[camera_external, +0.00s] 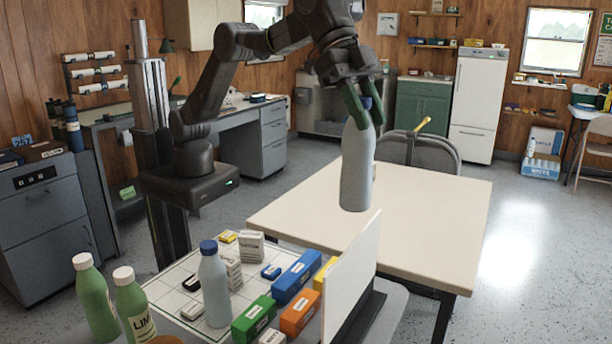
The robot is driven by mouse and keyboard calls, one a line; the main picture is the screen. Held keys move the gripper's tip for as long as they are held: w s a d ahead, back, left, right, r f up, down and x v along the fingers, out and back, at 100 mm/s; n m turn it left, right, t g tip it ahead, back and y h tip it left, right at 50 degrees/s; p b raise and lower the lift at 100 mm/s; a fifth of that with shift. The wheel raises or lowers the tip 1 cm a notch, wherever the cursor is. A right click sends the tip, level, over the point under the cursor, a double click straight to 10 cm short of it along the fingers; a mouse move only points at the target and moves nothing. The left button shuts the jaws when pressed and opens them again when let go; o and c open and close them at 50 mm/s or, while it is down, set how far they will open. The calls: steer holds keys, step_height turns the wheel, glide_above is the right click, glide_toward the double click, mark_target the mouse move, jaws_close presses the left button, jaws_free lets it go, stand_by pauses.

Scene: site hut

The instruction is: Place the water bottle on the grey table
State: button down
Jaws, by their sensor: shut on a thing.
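My gripper (366,108), with green fingers, is shut on the neck of a grey-blue water bottle (357,170). The gap between base and table top is hard to judge. No other table in the middle of the room looks greyer.
In front, a grey surface with a white gridded mat holds a similar blue-capped bottle (215,290), green bottles (95,300) and small coloured boxes (296,277). An upright white panel (350,278) stands between it and the table. A chair (420,152) is behind. The table's right side is clear.

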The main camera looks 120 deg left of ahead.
steer(key=shift+s+d+m+g+h, duration=0.15)
steer(key=shift+s+d+m+h, duration=0.35)
steer(key=shift+s+d, duration=2.65)
steer(key=shift+s+d+m+g+h, duration=0.2)
steer(key=shift+s+d+m, duration=0.85)
steer(key=shift+d, duration=4)
steer(key=shift+s+d+m+g+h, duration=0.15)
steer(key=shift+s+d+m+h, duration=0.25)
steer(key=shift+s+d, duration=2.85)
step_height(320, 180, down, 28)
steer(key=w+d+p, duration=0.1)
steer(key=w+p, duration=0.1)
steer(key=shift+d+p, duration=0.3)
steer(key=shift+p, duration=0.05)
steer(key=shift+f, duration=0.1)
steer(key=c, duration=1.1)
jaws_free()
steer(key=shift+f, duration=0.1)
steer(key=shift+o, duration=0.2)
steer(key=b+v, duration=0.2)
steer(key=v, duration=1)
steer(key=shift+d, duration=0.1)
